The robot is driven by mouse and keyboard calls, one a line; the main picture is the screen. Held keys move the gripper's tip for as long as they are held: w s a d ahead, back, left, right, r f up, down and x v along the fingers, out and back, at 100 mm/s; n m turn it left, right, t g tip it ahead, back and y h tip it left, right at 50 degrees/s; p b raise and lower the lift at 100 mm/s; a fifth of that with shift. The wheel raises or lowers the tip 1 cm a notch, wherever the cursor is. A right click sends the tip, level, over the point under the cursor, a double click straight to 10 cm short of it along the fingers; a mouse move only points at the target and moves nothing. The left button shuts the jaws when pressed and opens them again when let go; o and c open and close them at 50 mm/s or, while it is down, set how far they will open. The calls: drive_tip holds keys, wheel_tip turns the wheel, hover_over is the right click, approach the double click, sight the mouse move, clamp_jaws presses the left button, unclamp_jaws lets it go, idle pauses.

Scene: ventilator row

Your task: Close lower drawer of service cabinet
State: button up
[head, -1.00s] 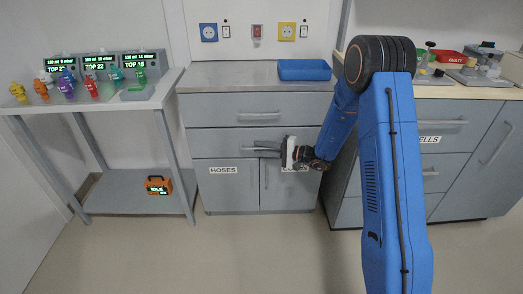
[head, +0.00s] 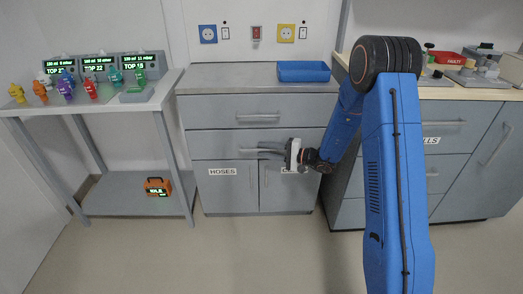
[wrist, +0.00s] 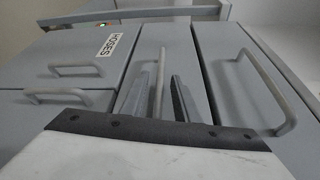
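The service cabinet (head: 258,76) is the grey middle unit. Its lower drawer (head: 215,143) sits between the upper drawer (head: 215,113) and two doors. The lower drawer looks about flush with the cabinet front; a small gap would be hard to see. My gripper (head: 262,151) is at the lower drawer's handle, in front of its middle. In the wrist view my gripper (wrist: 158,100) is open, one finger on each side of the lower drawer's bar handle (wrist: 160,75). Gaps show between the fingers and the bar. The upper drawer's handle (wrist: 270,85) is to the right there.
The HOSES door (head: 222,190) is below the drawer. A blue tray (head: 303,71) sits on the cabinet top. A table (head: 65,106) with ventilator units stands left, and a counter (head: 460,92) right. The floor (head: 270,250) in front is clear.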

drive_tip(key=v, duration=1.5)
drive_tip(key=shift+s, duration=0.15)
drive_tip(key=shift+d+r, duration=0.15)
drive_tip(key=s+a+r+n+g+h, duration=0.35)
drive_tip(key=s+r, duration=0.25)
drive_tip(key=s, duration=0.5)
drive_tip(key=s+a+r+n+g+h, duration=0.2)
drive_tip(key=s+a+r+g, duration=0.3)
drive_tip(key=s, duration=0.6)
drive_tip(key=s+d+r+t+h, duration=0.3)
drive_tip(key=s+d+h, duration=0.2)
drive_tip(key=s+d, duration=0.2)
drive_tip(key=s+d+r+n+t+h, duration=0.1)
drive_tip(key=s+d+r+t+h, duration=0.2)
drive_tip(key=s+d+h, duration=0.2)
drive_tip(key=shift+s+d+r, duration=0.35)
drive_tip(key=shift+s+d, duration=1.3)
drive_tip(key=shift+s, duration=1.5)
